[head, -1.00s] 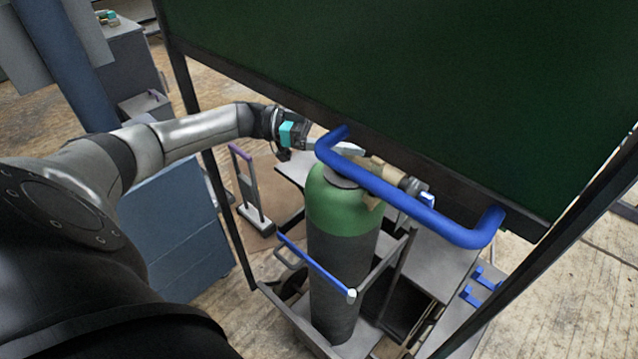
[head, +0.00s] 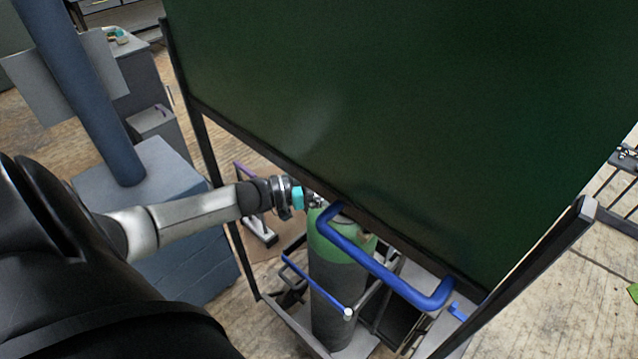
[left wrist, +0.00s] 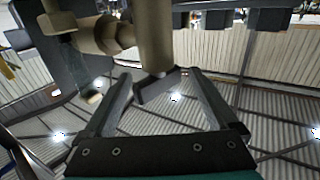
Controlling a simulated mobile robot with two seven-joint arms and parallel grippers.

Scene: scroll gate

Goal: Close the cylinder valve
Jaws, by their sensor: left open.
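The gas cylinder (head: 333,287), dark with a green shoulder, stands upright on a cart below the green panel. Its valve is mostly hidden in the head view behind the panel's lower edge and the blue bar. In the left wrist view the brass valve (left wrist: 155,42) comes down from the top, with a side fitting (left wrist: 92,35) to the left. A small dark bent piece (left wrist: 156,88) is at the stem's end, between the fingers. My left gripper (left wrist: 165,84) is open around it; contact cannot be told. In the head view this gripper (head: 316,200) is beside the cylinder's top. My right gripper is not in view.
The large green panel (head: 400,110) on a dark frame hangs over the cylinder. A thick blue bar (head: 372,262) crosses in front of it. The cart has a thin blue rail (head: 316,285). Blue-grey cabinets (head: 150,185) stand left.

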